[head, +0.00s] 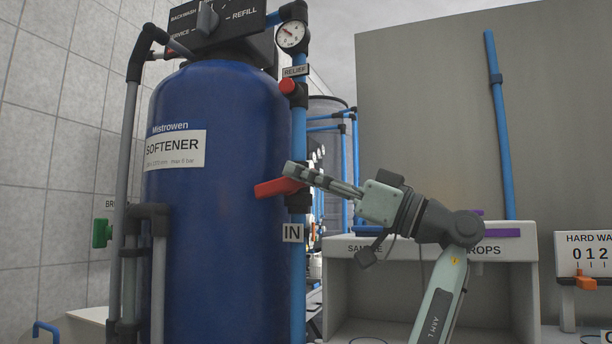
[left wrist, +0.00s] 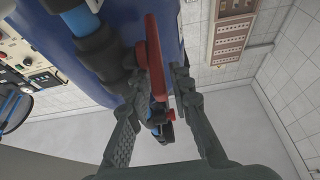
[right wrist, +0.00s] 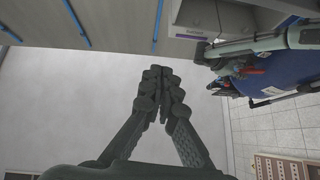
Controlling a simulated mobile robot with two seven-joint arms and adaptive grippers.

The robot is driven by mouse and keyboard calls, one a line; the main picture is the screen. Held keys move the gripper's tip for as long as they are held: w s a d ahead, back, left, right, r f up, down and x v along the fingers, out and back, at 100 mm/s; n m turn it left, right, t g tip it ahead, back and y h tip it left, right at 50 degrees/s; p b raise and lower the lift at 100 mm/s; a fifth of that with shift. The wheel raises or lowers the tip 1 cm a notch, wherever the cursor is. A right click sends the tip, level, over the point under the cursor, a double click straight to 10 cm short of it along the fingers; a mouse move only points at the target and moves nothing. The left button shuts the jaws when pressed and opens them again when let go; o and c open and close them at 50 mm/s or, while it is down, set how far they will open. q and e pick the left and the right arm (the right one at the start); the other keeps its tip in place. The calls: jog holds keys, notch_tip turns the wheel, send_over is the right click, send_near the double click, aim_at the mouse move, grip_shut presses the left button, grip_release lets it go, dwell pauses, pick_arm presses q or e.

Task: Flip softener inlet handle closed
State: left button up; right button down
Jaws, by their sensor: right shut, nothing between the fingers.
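The softener inlet handle (head: 278,187) is a red lever on the vertical blue pipe, above the IN label (head: 292,233). It sticks out sideways to the left, across the pipe line, tilted slightly down. My left gripper (head: 297,172) is at the valve, its fingertips beside the handle and partly hiding its pivot. In the left wrist view, the red handle (left wrist: 154,58) lies between the spread fingers (left wrist: 160,82), with a gap at the right finger; contact at the left finger is unclear. My right gripper (right wrist: 163,78) is shut and empty in the right wrist view, away from the handle.
The blue softener tank (head: 215,240) stands just left of the pipe. A red relief button (head: 288,86) and a gauge (head: 291,37) sit above the handle. A green valve handle (head: 102,233) is far left. A grey cabinet (head: 440,140) and sample stand (head: 510,254) are right.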

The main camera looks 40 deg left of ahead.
pick_arm(q)
jog(key=shift+c, duration=0.4)
grip_shut()
jog(key=shift+f, duration=0.1)
